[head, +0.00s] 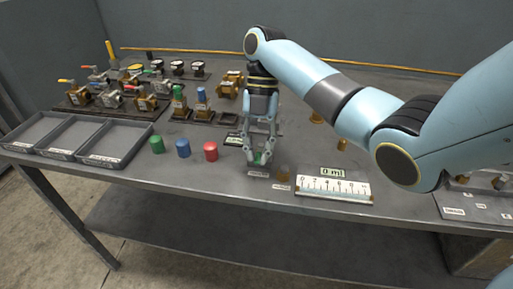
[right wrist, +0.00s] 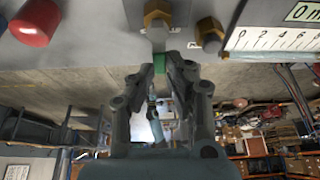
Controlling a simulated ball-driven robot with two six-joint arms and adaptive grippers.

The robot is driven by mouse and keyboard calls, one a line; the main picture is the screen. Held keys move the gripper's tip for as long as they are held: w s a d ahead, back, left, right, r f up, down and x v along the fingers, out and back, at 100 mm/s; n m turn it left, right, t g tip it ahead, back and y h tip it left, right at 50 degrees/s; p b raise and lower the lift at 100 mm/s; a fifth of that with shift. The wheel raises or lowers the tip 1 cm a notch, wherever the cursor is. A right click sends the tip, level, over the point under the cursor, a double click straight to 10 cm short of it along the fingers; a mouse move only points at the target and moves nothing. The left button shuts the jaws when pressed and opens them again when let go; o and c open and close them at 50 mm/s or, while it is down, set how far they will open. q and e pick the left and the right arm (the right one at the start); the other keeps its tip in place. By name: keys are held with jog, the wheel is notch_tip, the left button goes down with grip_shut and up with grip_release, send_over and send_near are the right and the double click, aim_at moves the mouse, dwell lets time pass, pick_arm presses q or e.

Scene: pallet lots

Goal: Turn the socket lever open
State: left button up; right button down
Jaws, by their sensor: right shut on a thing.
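My right gripper (head: 260,158) reaches straight down at the front edge of the table. It is shut on a small green piece, which shows between the fingertips in the right wrist view (right wrist: 162,64). The green piece looks like the lever's grip, but its base is hidden by the fingers. A brass hexagonal fitting (right wrist: 157,14) is right beside it in the right wrist view, and a second brass fitting (right wrist: 209,32) stands to its right. I cannot tell the lever's angle. My left gripper is not in view.
A scale (head: 333,188) reading 0 ml lies to the right. Grey trays (head: 117,157) and valves on boards (head: 75,95) fill the left.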

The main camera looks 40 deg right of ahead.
jog(key=shift+r, duration=0.1)
dwell(0.3)
jog(key=c, duration=1.3)
grip_release()
jog(key=shift+c, duration=0.2)
